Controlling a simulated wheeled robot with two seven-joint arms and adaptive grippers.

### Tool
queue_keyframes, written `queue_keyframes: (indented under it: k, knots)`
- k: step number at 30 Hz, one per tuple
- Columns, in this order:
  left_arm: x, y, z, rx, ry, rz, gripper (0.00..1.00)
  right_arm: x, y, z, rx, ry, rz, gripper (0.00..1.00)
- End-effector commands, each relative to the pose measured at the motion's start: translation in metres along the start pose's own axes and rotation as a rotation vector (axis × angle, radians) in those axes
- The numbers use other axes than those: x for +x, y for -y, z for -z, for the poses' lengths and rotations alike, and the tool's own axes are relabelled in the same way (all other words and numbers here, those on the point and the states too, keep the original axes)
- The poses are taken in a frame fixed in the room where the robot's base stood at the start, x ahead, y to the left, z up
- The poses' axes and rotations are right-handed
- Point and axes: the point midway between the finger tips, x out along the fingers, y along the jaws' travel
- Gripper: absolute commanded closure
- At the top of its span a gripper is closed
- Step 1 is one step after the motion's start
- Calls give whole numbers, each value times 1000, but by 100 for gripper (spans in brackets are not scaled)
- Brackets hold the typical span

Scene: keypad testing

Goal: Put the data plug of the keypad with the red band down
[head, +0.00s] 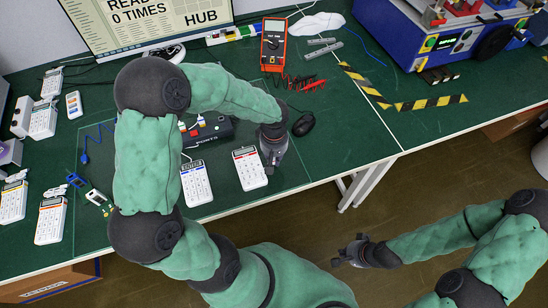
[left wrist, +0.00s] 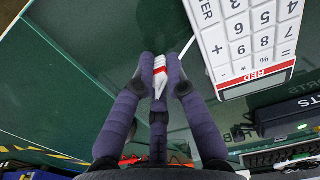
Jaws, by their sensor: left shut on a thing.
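The keypad with the red band (head: 250,168) lies on the green table near the front edge. In the left wrist view the same keypad (left wrist: 247,35) shows its keys and a red band marked RED. My left gripper (head: 272,160) is just to the right of this keypad. In the left wrist view my left gripper (left wrist: 160,78) is shut on a white data plug (left wrist: 160,68) with a red stripe. A white cable runs beside the plug towards the keypad. The plug is not clear in the head view. My right gripper (head: 345,257) is off the table, above the floor; its fingers are too small to read.
Another keypad (head: 196,183) lies left of the red one, with a black hub box (head: 208,133) behind. A black mouse (head: 303,124) and a red multimeter (head: 274,45) are behind my left gripper. Several keypads stand at the left.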

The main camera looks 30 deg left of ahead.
Motion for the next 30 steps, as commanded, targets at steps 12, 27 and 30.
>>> queue_keyframes:
  k: [12,27,30]
  knots:
    - [1,0,0,0,0,0,62,1,0,0,0,0,0,100]
    - [-61,-1,1,1,-3,-2,62,-26,9,-1,0,0,0,100]
    - [-82,-1,1,0,-3,-3,62,-32,11,-1,0,0,0,100]
